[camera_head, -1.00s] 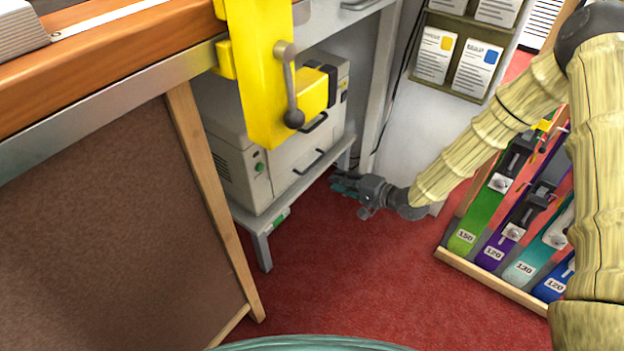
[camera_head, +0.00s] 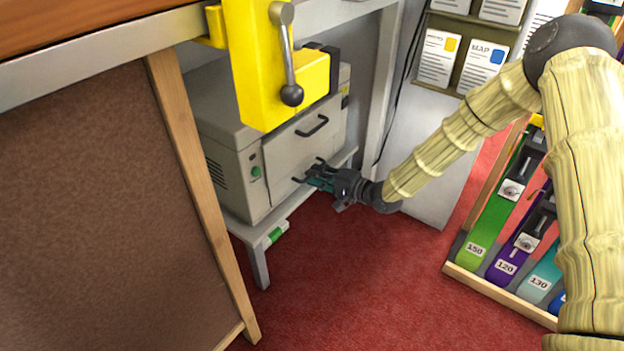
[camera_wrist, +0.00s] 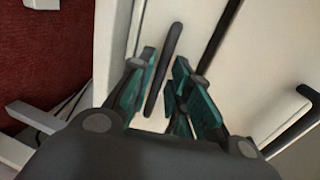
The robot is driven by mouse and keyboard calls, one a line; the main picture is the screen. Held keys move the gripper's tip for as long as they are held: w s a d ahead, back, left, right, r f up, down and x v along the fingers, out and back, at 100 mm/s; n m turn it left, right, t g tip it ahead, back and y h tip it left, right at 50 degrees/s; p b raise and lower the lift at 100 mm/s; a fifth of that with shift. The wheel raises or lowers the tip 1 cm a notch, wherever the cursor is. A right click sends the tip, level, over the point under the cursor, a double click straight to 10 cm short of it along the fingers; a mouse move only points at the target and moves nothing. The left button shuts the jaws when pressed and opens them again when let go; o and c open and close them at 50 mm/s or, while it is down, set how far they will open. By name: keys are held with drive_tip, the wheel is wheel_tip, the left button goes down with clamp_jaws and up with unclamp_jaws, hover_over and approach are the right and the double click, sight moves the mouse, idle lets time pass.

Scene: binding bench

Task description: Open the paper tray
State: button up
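A grey box-shaped machine (camera_head: 225,150) stands on a low shelf under the bench, with two dark bar handles on its front. The upper handle (camera_head: 312,126) is clear, and it also shows at the right of the wrist view (camera_wrist: 292,124). The lower handle (camera_head: 297,181) is partly hidden by my gripper (camera_head: 314,180). In the wrist view this lower handle (camera_wrist: 163,68) lies between the teal fingers of my gripper (camera_wrist: 161,82). The fingers are apart, with gaps to the bar. The lower front panel looks closed. Which panel is the paper tray is not marked.
A yellow press part with a lever (camera_head: 283,65) hangs in front of the machine's top. The shelf (camera_head: 258,232) has a leg at its front corner. A brown board (camera_head: 100,200) stands at left, a rack of coloured strips (camera_head: 488,225) at right. Red floor is clear between.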

drive_tip(key=shift+b+x, duration=0.35)
drive_tip(key=shift+x, duration=0.8)
clamp_jaws()
drive_tip(key=shift+s, duration=0.1)
